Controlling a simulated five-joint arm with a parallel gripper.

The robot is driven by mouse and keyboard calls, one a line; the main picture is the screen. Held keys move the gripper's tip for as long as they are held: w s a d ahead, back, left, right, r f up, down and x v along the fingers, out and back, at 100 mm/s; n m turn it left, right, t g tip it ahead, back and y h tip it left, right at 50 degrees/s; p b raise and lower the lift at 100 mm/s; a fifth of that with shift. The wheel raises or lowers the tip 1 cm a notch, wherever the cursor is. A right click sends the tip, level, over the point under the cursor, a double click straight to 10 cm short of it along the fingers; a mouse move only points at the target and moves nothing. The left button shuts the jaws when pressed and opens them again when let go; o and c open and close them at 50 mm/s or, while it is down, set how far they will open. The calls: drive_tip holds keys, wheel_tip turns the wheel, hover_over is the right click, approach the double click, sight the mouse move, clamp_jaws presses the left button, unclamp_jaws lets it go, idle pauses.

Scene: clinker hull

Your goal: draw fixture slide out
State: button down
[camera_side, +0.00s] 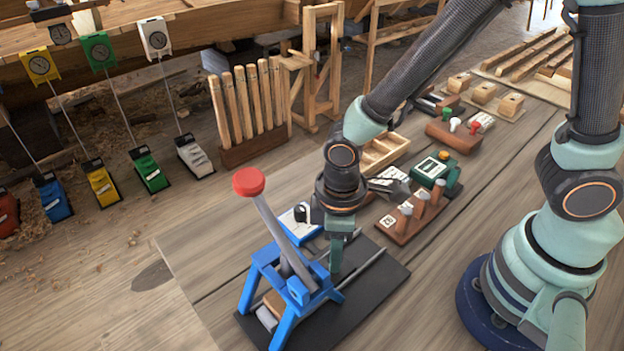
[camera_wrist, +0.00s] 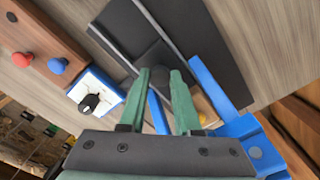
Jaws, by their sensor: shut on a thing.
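The fixture is a blue frame (camera_side: 290,285) with a grey lever that ends in a red knob (camera_side: 249,181). It stands on a black base plate (camera_side: 380,285) with two grey rails. A wooden block and a light grey piece show low inside the frame. My gripper (camera_side: 336,268) points down over the plate, right of the frame. The fingers hide part of the slide.
A blue and white box with a black dial (camera_side: 302,218) stands close behind the fixture. Beyond it are a wooden rack with several pegs (camera_side: 412,217), a green device (camera_side: 437,168) and a wooden tray (camera_side: 380,155). The plate's right end and the tabletop before it are clear.

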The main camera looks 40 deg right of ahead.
idle(0.9)
drive_tip(key=d, duration=0.9)
drive_tip(key=shift+w+d, duration=0.1)
drive_tip(key=shift+d, duration=0.25)
drive_tip(key=c, duration=0.6)
unclamp_jaws()
drive_tip(key=shift+r, duration=0.1)
wheel_tip(320, 180, up, 12)
drive_tip(key=w+d+r+m+t, duration=0.3)
drive_tip(key=d+r+m+t, duration=0.2)
drive_tip(key=d+r+m, duration=0.2)
drive_tip(key=shift+w+d+r+m+t, duration=0.15)
drive_tip(key=shift+d+r+m+t, duration=0.2)
drive_tip(key=shift+r+m, duration=0.45)
